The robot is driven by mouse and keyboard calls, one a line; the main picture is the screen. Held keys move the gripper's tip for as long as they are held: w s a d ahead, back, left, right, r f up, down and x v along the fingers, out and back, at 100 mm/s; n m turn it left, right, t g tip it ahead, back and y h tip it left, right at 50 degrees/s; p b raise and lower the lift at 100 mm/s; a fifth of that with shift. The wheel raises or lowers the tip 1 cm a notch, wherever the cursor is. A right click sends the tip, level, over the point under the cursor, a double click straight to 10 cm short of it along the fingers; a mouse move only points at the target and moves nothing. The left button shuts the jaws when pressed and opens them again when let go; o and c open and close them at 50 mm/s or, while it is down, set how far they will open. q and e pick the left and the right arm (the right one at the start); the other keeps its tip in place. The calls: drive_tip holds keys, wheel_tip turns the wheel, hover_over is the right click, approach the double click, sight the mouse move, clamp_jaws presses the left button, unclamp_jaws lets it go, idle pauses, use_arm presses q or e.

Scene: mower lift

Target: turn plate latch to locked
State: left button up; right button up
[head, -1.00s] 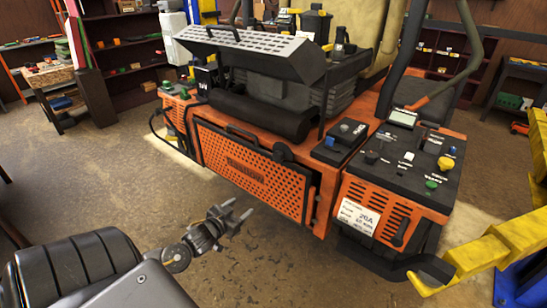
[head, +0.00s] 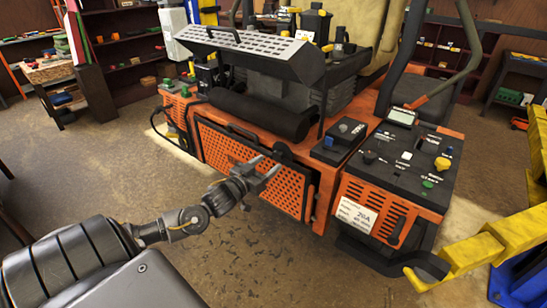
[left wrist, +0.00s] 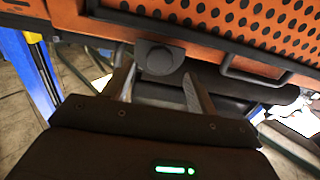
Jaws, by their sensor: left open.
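The plate latch (head: 282,152) is a dark round knob at the upper right corner of the orange perforated plate (head: 240,152) on the mower's front. In the left wrist view the latch (left wrist: 158,57) shows as a black rounded knob with a small raised tab. My left gripper (head: 267,168) is in front of the plate's upper right part, close to the latch. In the left wrist view its two fingers (left wrist: 155,88) are apart, one to each side of the latch's lower part. I cannot tell whether they touch it. My right gripper is not in view.
A black handle (head: 243,133) runs along the plate's top edge. A control panel (head: 410,155) with knobs and buttons stands to the right. A yellow lift arm (head: 480,250) is at the lower right. The floor in front is clear.

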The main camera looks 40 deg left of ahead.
sight(276, 157)
use_arm(q)
drive_tip(key=shift+w+p, duration=0.35)
drive_tip(key=shift+w, duration=1.65)
drive_tip(key=c, duration=1)
